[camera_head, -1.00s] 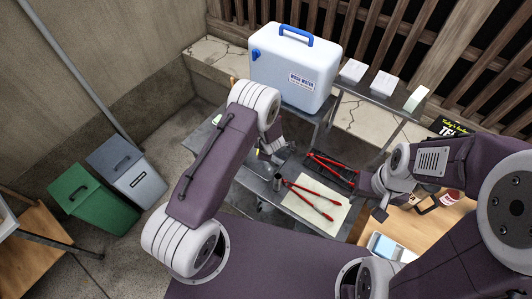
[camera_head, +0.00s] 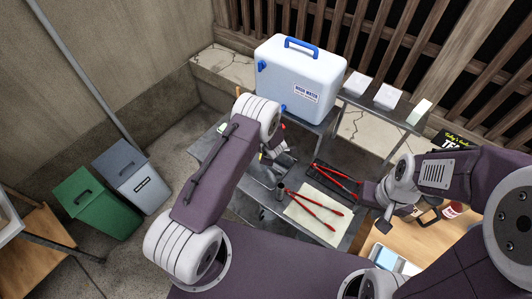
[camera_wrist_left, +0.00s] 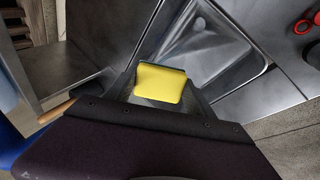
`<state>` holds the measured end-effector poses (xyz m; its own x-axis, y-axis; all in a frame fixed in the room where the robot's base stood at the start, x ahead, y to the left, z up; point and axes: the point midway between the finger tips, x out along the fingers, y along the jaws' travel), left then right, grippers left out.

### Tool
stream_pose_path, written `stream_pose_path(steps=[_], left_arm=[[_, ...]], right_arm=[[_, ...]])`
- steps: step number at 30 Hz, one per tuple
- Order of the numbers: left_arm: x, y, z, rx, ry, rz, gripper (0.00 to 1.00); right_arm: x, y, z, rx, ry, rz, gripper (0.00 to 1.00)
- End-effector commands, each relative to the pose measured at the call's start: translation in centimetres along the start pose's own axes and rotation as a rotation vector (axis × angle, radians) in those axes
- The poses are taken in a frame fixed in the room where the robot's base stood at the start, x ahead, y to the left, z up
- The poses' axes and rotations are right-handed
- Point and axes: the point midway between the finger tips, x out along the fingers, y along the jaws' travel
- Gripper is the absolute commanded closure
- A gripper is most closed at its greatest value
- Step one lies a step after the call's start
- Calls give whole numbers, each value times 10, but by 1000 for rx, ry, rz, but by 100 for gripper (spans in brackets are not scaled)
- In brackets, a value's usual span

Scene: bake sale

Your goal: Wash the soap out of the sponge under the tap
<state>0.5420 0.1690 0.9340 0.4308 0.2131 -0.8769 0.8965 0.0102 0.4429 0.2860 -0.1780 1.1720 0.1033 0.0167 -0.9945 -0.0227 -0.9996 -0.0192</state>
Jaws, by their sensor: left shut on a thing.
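A yellow sponge (camera_wrist_left: 160,83) with a dark edge is between the fingers of my left gripper (camera_wrist_left: 162,92), which is shut on it. In the left wrist view, a grey metal basin (camera_wrist_left: 210,48) lies just beyond the sponge. In the head view, my left gripper (camera_head: 278,157) is over the metal table, below the white wash water container (camera_head: 302,80). A small blue part, likely its tap (camera_head: 283,107), shows at the container's base beside my arm. The sponge is not clear there. My right gripper (camera_head: 386,218) is beside the table's right end; its fingers are not clear.
Red-handled tongs (camera_head: 315,208) lie on a pale board (camera_head: 306,232), with another red-handled tool (camera_head: 333,172) on a dark tray behind. White boxes stand on the back shelf. Green (camera_head: 97,203) and grey (camera_head: 133,178) bins stand left. A wooden table (camera_head: 405,237) is at right.

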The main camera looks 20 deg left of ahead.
Motion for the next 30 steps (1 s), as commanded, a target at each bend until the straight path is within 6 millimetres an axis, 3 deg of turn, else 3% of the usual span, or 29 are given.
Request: stream_pose_path(steps=[19,30], left_arm=[[-29,-53,23,2,-2,1,75],[-36,-60,25,0,-1,1,75]], right_arm=[[35,1,4,0,0,0,64],[37,1,4,0,0,0,64]])
